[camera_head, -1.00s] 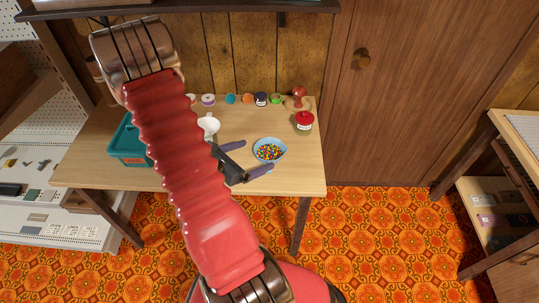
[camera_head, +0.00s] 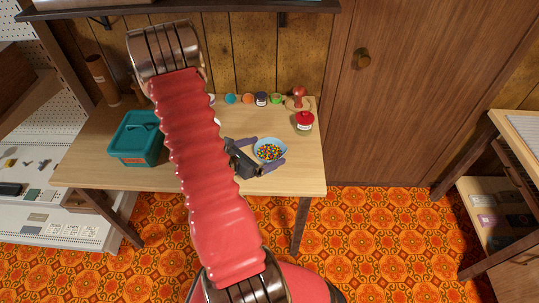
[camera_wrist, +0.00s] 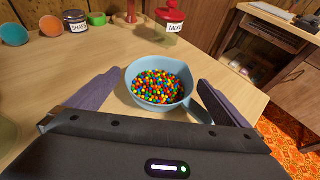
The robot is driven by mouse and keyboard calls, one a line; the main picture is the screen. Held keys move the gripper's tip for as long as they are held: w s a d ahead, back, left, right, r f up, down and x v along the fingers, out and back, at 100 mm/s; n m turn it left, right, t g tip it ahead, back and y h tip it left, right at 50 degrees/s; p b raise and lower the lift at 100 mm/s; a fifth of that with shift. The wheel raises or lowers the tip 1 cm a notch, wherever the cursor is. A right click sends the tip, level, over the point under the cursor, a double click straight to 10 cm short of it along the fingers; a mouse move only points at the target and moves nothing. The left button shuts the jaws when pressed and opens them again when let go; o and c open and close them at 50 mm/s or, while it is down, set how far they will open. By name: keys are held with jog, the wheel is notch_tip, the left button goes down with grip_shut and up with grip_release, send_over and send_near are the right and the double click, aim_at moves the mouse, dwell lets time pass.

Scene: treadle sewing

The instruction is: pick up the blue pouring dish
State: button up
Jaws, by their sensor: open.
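The blue pouring dish (camera_head: 282,146) stands on the wooden table (camera_head: 305,170) near its right front part. It is full of small multicoloured beads. It also shows in the wrist view (camera_wrist: 132,76), upright, with a spout or handle toward the lower right. My gripper (camera_head: 266,151) is open, with its two purple-grey fingers on either side of the dish. In the wrist view my gripper (camera_wrist: 150,92) has its left finger apart from the dish. The right finger is close to the dish's handle; I cannot tell whether they touch.
A teal box (camera_head: 135,138) stands at the table's left. A red-lidded jar (camera_head: 304,123) labelled MIXED stands behind the dish, and a red stamp-like object (camera_head: 298,96) is beyond it. Several small pots, including a dark jar (camera_head: 261,99), line the back edge. The floor (camera_head: 380,230) is clear in front.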

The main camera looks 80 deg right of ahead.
jog(key=shift+x, duration=1.1)
jog(key=shift+c, duration=0.5)
jog(key=c, duration=0.9)
